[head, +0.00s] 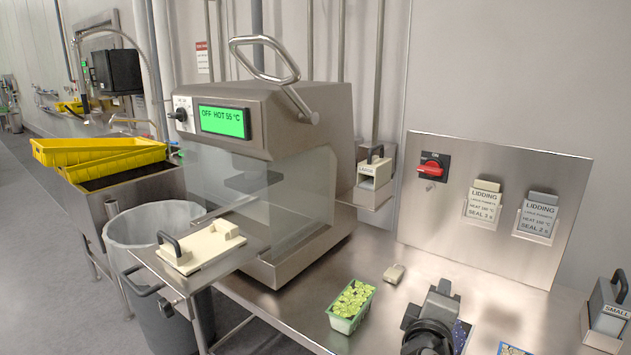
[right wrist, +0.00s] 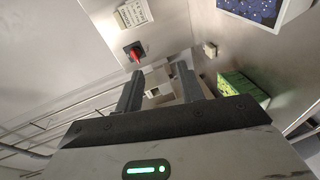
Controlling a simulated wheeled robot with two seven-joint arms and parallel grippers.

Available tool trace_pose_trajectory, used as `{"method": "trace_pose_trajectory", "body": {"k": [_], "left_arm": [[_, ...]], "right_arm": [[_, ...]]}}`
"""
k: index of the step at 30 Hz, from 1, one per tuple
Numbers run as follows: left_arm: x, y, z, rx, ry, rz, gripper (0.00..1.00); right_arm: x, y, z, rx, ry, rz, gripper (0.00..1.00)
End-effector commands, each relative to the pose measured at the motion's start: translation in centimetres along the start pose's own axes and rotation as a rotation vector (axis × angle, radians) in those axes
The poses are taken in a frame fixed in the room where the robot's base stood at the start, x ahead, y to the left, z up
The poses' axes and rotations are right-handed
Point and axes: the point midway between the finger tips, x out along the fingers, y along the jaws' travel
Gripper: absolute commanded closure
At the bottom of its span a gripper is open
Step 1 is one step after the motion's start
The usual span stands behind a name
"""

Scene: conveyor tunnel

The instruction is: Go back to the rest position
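My right gripper (head: 442,296) is low at the front right of the steel bench in the head view, seen end-on as a dark shape. In the right wrist view its two dark fingers (right wrist: 158,72) stand apart with nothing held between them. My left gripper is in neither view.
A green-filled tray (head: 348,309) and a small beige block (head: 394,273) lie left of my right gripper. The sealing machine (head: 255,180) stands behind, its screen reading "OFF HOT 55 °C". A beige plate (head: 202,246) sits on its left shelf. A SMALL-labelled holder (head: 606,312) is far right.

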Motion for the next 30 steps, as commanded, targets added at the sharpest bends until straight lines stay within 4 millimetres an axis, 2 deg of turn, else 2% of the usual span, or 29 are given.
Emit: {"method": "trace_pose_trajectory", "body": {"k": [1, 3, 5, 8, 11, 12, 15, 18, 21, 30], "left_arm": [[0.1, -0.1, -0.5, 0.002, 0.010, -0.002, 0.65], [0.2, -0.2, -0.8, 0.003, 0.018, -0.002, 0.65], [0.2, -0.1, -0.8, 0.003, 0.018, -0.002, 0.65], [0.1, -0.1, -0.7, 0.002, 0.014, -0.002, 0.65], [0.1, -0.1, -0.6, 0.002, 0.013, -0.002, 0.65], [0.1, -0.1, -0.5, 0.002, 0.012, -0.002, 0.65], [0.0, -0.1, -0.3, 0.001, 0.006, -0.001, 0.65], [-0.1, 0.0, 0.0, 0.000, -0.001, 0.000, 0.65], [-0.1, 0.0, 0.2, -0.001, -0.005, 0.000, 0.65], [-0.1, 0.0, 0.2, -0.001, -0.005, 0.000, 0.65]], "right_arm": [[-0.4, -1.8, 0.3, 0.025, 0.023, -0.039, 0.62], [-1.0, -4.2, 0.7, 0.072, 0.058, -0.095, 0.62], [-1.7, -6.4, 1.0, 0.119, 0.088, -0.150, 0.62], [-3.5, -10.7, 1.9, 0.227, 0.140, -0.264, 0.62], [-6.8, -15.8, 3.3, 0.391, 0.186, -0.420, 0.62], [-8.6, -17.9, 4.1, 0.477, 0.197, -0.492, 0.62], [-13.3, -22.0, 5.9, 0.705, 0.197, -0.660, 0.62], [-17.1, -24.1, 7.5, 0.902, 0.166, -0.779, 0.62], [-19.2, -24.9, 8.4, 1.023, 0.138, -0.841, 0.62], [-19.2, -24.9, 8.4, 1.023, 0.138, -0.841, 0.62]]}}
